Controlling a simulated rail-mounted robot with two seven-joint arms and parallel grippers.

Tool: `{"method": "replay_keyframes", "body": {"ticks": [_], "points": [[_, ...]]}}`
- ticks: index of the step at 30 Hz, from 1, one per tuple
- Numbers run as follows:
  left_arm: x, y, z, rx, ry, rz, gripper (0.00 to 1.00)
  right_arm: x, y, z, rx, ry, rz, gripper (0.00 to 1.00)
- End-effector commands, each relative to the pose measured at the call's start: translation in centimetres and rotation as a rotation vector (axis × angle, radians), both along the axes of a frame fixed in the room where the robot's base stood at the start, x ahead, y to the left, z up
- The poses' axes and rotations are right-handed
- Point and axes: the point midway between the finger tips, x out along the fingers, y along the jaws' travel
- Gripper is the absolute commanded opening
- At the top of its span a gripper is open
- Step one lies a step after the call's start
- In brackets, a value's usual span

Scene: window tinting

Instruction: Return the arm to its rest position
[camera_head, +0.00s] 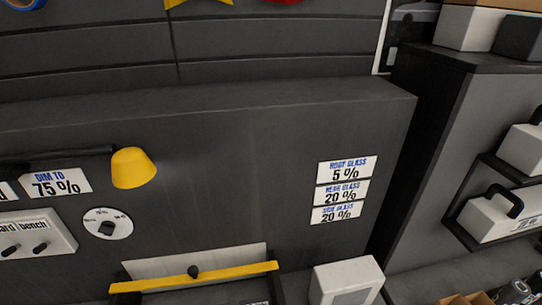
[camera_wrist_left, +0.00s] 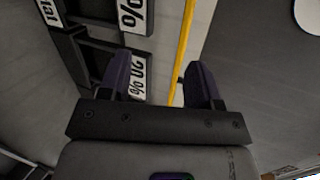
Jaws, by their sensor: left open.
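My left gripper (camera_wrist_left: 160,82) shows in the left wrist view with its two dark fingers spread apart. No object shows between the fingers except the background, where a yellow bar (camera_wrist_left: 182,45) runs behind them. Neither of my arms nor grippers shows in the head view. My right gripper is in neither view.
In the head view, a yellow lamp (camera_head: 134,168) sticks out from the dark panel, above a round dial (camera_head: 107,224) and a switch box (camera_head: 32,234). A yellow-edged ledge (camera_head: 225,275) and a white box (camera_head: 347,282) stand below. White handled cases (camera_head: 496,216) sit at the right. Black holders with percent labels (camera_wrist_left: 137,75) show in the wrist view.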

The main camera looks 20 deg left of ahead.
Motion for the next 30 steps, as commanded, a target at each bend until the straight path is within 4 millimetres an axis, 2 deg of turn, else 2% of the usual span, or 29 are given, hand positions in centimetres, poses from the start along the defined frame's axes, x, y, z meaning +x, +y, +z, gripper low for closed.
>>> {"method": "replay_keyframes", "body": {"ticks": [3, 6, 11, 15, 18, 20, 21, 30], "points": [[-2.6, -2.0, -1.9, -0.41, -0.021, 0.244, 0.58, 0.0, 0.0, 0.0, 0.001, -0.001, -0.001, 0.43], [-4.9, -4.8, -3.2, -0.671, 0.02, 0.407, 0.58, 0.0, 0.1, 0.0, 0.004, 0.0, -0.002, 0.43], [-8.2, -10.3, -3.9, -0.95, 0.164, 0.527, 0.58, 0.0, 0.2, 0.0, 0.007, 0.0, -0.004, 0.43], [-10.0, -15.4, -3.1, -1.148, 0.251, 0.519, 0.58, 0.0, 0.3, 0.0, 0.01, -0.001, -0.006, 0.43], [-11.2, -17.4, -3.2, -1.213, 0.265, 0.552, 0.58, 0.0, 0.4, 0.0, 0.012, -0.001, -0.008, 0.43], [-12.5, -18.1, -3.8, -1.232, 0.292, 0.587, 0.58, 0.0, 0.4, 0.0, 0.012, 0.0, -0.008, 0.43], [-12.0, -17.8, -1.7, -1.225, 0.281, 0.575, 0.58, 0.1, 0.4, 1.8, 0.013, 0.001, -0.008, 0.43], [-11.9, -17.8, 4.3, -1.221, 0.281, 0.572, 0.58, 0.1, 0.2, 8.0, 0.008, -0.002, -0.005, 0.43]]}}
